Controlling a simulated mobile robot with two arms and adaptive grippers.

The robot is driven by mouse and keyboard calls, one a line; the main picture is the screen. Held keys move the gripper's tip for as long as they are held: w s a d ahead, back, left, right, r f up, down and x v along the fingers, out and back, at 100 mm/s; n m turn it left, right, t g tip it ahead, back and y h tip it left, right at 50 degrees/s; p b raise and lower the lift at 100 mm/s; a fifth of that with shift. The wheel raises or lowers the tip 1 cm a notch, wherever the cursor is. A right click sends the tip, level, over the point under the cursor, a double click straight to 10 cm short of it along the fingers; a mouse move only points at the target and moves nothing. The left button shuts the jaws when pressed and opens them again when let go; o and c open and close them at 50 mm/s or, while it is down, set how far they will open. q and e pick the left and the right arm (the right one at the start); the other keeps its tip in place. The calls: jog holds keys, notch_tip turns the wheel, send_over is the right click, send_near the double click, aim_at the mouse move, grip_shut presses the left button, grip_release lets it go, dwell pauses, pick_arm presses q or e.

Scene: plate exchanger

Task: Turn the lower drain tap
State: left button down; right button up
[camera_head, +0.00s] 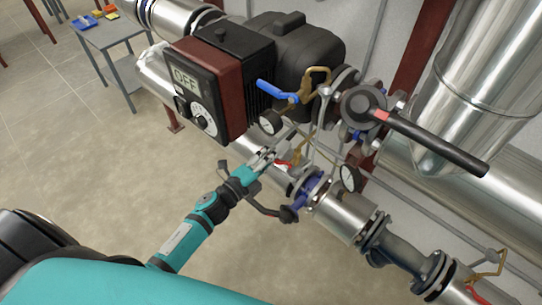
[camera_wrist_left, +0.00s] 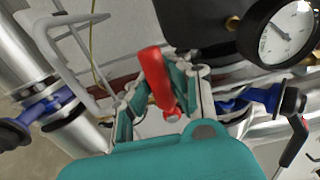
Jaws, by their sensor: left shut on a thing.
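The lower drain tap has a red lever handle (camera_wrist_left: 155,72). It stands between the fingers of my left gripper in the left wrist view, and its lower end lies near the gripper's palm. In the head view a bit of the red handle (camera_head: 284,162) shows just beyond the fingertips, below the pump. My left gripper (camera_head: 265,157) is shut on this red handle. The tap's body is mostly hidden by the gripper. My right gripper is not in view.
A blue-handled tap (camera_head: 277,91) sits above, beside the pump with its OFF panel (camera_head: 186,80). Round gauges (camera_head: 271,122) and a long black lever (camera_head: 440,145) are near. A dark valve lever (camera_head: 265,207) is below the gripper.

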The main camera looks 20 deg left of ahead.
pick_arm(q)
jog(key=shift+f, duration=0.1)
jog(key=c, duration=1.2)
grip_release()
jog(key=v, duration=1.2)
jog(key=s+a+f+n+g+y, duration=0.1)
jog(key=s+f+n+g+y, duration=0.2)
jog(key=f, duration=0.6)
jog(key=s+a+f+n+g, duration=0.1)
jog(key=s+f+n, duration=0.3)
jog(key=f, duration=0.6)
jog(key=s+a+f+n+g+y, duration=0.1)
jog(key=s+f+n+g+y, duration=0.15)
jog(key=f+n, duration=0.45)
jog(key=s+d+f+n+g, duration=0.1)
jog(key=s+f+n+g, duration=0.1)
jog(key=s+f, duration=0.4)
jog(key=s+d+f+n+g, duration=0.1)
jog(key=s+f+g, duration=0.3)
jog(key=s, duration=0.6)
jog(key=s+d+f+n+g, duration=0.1)
jog(key=s+f+n+g, duration=0.1)
jog(key=s+f, duration=0.6)
jog(key=shift+f+n+g+y, duration=0.35)
jog(key=shift+f+n+g, duration=0.05)
jog(key=shift+g, duration=0.35)
